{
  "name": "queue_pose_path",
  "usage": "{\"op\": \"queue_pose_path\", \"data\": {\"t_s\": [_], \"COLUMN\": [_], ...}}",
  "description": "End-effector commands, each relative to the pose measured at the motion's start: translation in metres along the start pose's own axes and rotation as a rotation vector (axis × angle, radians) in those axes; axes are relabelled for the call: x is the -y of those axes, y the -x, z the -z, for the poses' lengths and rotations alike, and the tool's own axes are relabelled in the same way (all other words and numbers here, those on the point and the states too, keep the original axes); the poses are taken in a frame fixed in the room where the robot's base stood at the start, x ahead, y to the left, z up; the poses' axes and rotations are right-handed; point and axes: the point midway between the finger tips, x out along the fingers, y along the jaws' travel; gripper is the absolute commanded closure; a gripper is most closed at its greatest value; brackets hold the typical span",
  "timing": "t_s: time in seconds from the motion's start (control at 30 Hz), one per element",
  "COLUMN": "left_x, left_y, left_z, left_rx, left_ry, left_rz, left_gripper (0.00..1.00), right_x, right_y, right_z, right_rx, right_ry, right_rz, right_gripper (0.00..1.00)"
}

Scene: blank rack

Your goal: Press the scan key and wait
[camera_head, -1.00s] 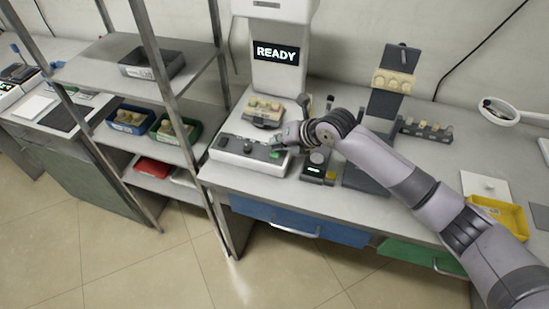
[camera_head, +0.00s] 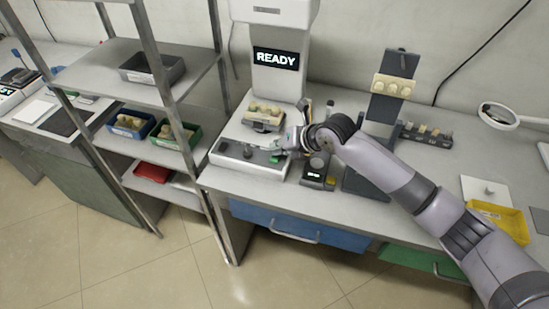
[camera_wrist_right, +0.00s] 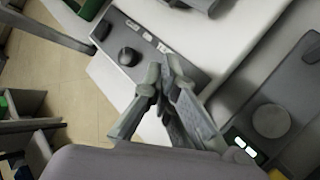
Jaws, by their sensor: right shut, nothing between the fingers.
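The scanner (camera_head: 277,88) stands on the bench with a lit display (camera_head: 276,60) reading READY. Its grey control panel (camera_head: 232,160) is at the front, with a dark knob (camera_head: 248,152) and a green key (camera_head: 273,159) at the right end. My right gripper (camera_head: 280,148) is just over that right end, close to the green key; I cannot tell if it touches. In the right wrist view the gripper's fingers (camera_wrist_right: 163,68) are together and empty over the panel (camera_wrist_right: 150,50), beside the knob (camera_wrist_right: 128,56). The green key is not visible there. My left gripper is not in view.
A small device with a round top (camera_head: 319,163) stands right of the panel. A dark stand (camera_head: 384,115) holds pale pieces behind my right arm. A metal shelf (camera_head: 110,65) with bins is at the left. A yellow tray (camera_head: 505,222) lies at the right.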

Motion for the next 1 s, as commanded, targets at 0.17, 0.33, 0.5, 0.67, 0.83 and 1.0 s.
{"op": "queue_pose_path", "data": {"t_s": [0.17, 0.33, 0.5, 0.67, 0.83, 1.0], "left_x": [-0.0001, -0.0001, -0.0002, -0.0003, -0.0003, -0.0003], "left_y": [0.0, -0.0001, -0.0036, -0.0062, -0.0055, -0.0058], "left_z": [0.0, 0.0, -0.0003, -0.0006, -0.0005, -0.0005], "left_rx": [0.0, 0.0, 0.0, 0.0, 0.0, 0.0], "left_ry": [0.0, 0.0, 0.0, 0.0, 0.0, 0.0], "left_rz": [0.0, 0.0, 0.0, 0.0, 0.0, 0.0], "left_gripper": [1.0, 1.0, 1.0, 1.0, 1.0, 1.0], "right_x": [0.0, 0.0001, 0.0027, 0.0047, 0.0043, 0.0044], "right_y": [0.0, -0.0001, -0.0034, -0.0063, -0.0058, -0.006], "right_z": [0.0001, 0.0002, 0.0026, 0.005, 0.0045, 0.0046], "right_rx": [0.0, 0.0, 0.0, -0.001, 0.0, 0.0], "right_ry": [0.0, 0.0, 0.0, 0.0, 0.0, 0.0], "right_rz": [0.0, 0.0, 0.001, 0.001, 0.0, 0.0], "right_gripper": [1.0, 1.0, 1.0, 1.0, 1.0, 1.0]}}
